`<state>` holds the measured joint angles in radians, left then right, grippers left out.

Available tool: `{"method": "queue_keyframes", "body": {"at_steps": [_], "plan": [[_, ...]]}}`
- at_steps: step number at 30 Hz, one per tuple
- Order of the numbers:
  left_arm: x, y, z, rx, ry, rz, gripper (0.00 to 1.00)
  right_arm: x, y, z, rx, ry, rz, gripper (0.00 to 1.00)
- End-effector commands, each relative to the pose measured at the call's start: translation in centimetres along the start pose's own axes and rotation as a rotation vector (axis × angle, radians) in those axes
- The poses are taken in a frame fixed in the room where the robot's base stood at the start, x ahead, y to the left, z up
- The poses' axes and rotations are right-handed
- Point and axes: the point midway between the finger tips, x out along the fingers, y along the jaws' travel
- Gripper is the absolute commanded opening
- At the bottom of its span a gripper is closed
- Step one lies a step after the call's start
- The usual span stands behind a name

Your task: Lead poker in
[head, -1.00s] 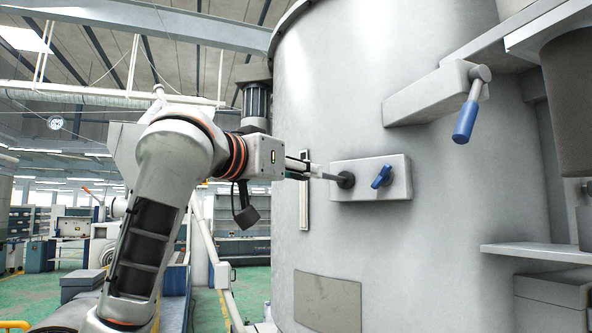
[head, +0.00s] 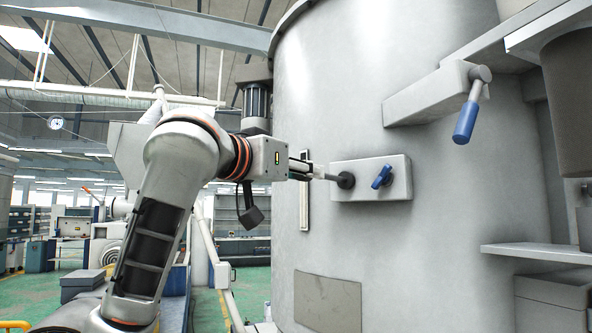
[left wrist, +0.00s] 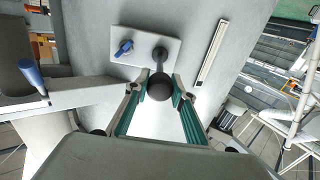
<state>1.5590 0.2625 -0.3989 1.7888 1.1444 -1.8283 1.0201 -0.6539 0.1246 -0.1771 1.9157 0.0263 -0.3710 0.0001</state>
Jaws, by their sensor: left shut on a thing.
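The poker shows in the left wrist view as a dark round knob (left wrist: 160,87) with a short thin rod running from it to the round dark port (left wrist: 160,54) in a pale plate. In the head view the poker's rod (head: 328,176) reaches the dark port (head: 346,180) on the plate (head: 362,192). Whether its tip is inside cannot be told. My left gripper (head: 311,169) is just left of the port, shut on the poker; its teal-padded fingers hold the knob in the left wrist view (left wrist: 160,92). My right gripper is not in view.
A blue valve knob (head: 381,177) sits on the same plate, right of the port. The large grey tank (head: 420,260) fills the middle. A bracket with a blue-handled lever (head: 466,122) juts out above right. A slotted vertical strip (head: 304,192) lies behind my gripper.

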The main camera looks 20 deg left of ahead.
Motion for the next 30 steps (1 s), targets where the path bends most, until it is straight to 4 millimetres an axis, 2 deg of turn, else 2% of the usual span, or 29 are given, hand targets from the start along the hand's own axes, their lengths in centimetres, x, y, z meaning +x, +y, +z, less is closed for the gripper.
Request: {"method": "queue_keyframes", "body": {"at_steps": [30], "plan": [[3.6, 0.0, -0.2, -0.001, 0.004, -0.001, 0.0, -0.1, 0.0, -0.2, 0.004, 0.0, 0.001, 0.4]]}}
